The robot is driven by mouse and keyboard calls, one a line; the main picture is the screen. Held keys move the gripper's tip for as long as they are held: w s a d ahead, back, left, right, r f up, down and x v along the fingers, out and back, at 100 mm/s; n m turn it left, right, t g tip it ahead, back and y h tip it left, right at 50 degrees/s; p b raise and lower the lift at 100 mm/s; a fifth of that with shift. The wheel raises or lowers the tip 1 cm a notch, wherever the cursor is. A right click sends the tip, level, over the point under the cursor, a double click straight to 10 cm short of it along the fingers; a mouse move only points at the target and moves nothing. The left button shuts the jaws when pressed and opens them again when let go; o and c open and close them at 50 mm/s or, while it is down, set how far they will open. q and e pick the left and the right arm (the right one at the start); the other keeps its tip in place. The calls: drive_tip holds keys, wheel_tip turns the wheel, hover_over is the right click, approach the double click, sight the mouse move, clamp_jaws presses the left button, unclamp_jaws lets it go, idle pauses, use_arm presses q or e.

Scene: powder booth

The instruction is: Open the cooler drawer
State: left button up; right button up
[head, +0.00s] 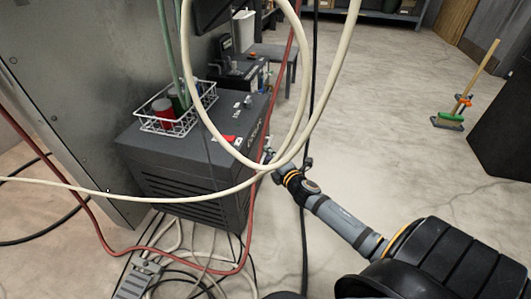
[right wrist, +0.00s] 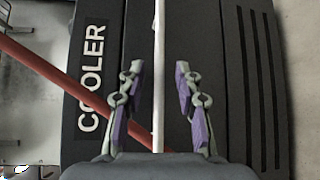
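The cooler (head: 190,150) is a dark grey box at the left in the head view, with vent slots on its sides. In the right wrist view its face (right wrist: 205,30) fills most of the picture, with a white COOLER label (right wrist: 92,75) at left and long slots at right. I cannot clearly make out a drawer handle. My right gripper (head: 268,154) is at the cooler's right side, partly behind hoses. In the right wrist view its two fingers (right wrist: 159,88) are apart, and a pale hose (right wrist: 159,50) runs between them. My left gripper is not in view.
A pale looped hose (head: 301,80) and a red hose (head: 250,185) hang across the cooler and my right gripper. A wire basket (head: 172,122) with cans stands on the cooler. Cables lie on the floor below. Open floor (head: 390,110) extends to the right, with a broom (head: 470,90).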

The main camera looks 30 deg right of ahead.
drive_tip(key=shift+w+d+f, duration=0.1)
drive_tip(key=shift+w+f, duration=0.05)
drive_tip(key=shift+w, duration=1.3)
drive_tip(key=shift+c, duration=0.3)
clamp_jaws()
